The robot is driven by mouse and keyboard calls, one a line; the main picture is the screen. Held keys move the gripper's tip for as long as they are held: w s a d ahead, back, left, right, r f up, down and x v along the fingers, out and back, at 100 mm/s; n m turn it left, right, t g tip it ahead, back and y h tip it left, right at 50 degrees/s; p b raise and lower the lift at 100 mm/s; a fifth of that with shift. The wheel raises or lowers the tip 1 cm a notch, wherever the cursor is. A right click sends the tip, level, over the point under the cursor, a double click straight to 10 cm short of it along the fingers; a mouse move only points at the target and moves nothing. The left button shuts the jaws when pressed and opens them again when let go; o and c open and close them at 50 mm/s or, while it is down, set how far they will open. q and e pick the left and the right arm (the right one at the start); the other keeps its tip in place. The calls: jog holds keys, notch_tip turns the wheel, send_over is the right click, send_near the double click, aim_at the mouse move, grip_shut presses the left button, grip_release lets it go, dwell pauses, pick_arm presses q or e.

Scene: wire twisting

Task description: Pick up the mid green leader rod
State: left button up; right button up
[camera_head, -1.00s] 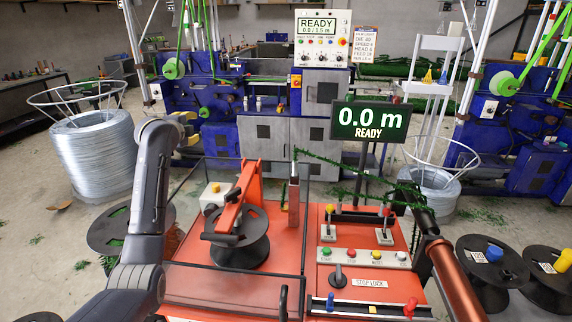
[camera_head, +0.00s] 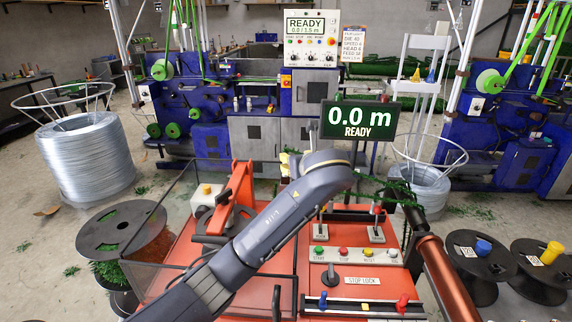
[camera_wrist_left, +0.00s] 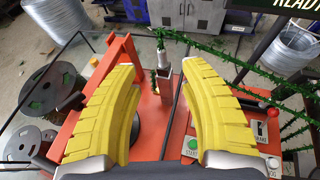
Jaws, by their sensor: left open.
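A slim grey rod (camera_wrist_left: 162,56), with green tinsel at its top, stands upright in a brown square holder (camera_wrist_left: 175,92) in the left wrist view. I take it for the leader rod. My left gripper (camera_wrist_left: 165,68) has its two yellow fingers wide apart, one on each side of the rod in this picture; contact is not seen. In the head view my left arm hides the rod and holder, and only a bit of yellow finger (camera_head: 286,162) shows behind the wrist. A green tinsel strand (camera_head: 385,186) runs to the right. My right gripper is not in view.
The orange machine bed (camera_head: 180,258) has a clear guard (camera_head: 150,280), an orange arm (camera_head: 238,190) and a control panel (camera_head: 355,256) with buttons and levers. A display (camera_head: 358,121) stands behind. Black spools (camera_head: 125,238) sit to the left, more (camera_head: 480,290) to the right.

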pick_arm(q)
jog(key=x, duration=1.5)
jog(key=shift+c, duration=0.3)
jog(key=shift+s+d, duration=0.1)
grip_shut()
jog(key=shift+f, duration=0.1)
